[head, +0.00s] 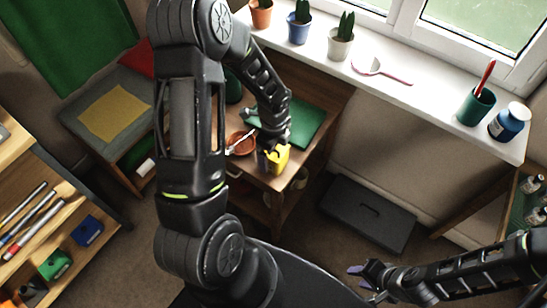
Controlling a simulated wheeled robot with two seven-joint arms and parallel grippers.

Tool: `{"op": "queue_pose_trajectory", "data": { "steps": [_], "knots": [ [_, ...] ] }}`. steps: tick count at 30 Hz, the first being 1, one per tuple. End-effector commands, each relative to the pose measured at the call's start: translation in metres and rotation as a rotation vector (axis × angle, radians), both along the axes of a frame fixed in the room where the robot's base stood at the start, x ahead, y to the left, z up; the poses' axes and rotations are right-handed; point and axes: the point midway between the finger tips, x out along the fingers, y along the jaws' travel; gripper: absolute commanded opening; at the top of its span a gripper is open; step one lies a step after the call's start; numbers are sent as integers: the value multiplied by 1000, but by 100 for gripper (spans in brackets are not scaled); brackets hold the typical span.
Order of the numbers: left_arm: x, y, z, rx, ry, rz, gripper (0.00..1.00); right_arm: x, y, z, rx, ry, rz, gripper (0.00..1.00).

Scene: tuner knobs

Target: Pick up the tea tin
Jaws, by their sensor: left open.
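A small yellow container, which looks like the tea tin (280,158), stands near the front edge of a small wooden table (263,180). My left gripper (269,155) reaches down over the table and is open at the tin. One fingertip shows at the tin's left side, and the hand hides part of its top. I cannot tell whether the fingers touch it. My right gripper (364,279) is low at the lower right, above the floor and away from the table. It is too small to tell whether its fingers are apart.
A brown dish (241,143) and a green mat (301,128) lie on the table by the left hand. A windowsill (430,98) with pots, a green cup (474,106) and a blue jar (509,122) runs behind. A dark case (367,213) lies on the floor.

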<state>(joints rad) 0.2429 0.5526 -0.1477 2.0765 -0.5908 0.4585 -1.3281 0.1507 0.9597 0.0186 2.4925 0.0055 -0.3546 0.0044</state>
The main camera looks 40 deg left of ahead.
Motion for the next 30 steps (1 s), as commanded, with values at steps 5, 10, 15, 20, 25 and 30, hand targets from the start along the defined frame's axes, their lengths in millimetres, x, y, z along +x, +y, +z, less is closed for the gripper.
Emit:
{"op": "queue_pose_trajectory", "data": {
  "steps": [5, 10, 15, 20, 25, 30],
  "knots": [
    [0, 0, 0, 0, 0, 0, 94, 0, 0, 0, 0, 0, 0, 36],
    [0, 0, 0, 0, 0, 0, 85, 0, 0, 0, 0, 0, 0, 36],
    [0, 0, 0, 0, 0, 0, 71, 0, 0, 0, 0, 0, 0, 36],
    [0, 0, 0, 0, 0, 0, 58, 0, 0, 0, 0, 0, 0, 36],
    [0, 0, 0, 0, 0, 0, 44, 0, 0, 0, 0, 0, 0, 36],
    [0, 0, 0, 0, 0, 0, 30, 0, 0, 0, 0, 0, 0, 36]
  ]
}}
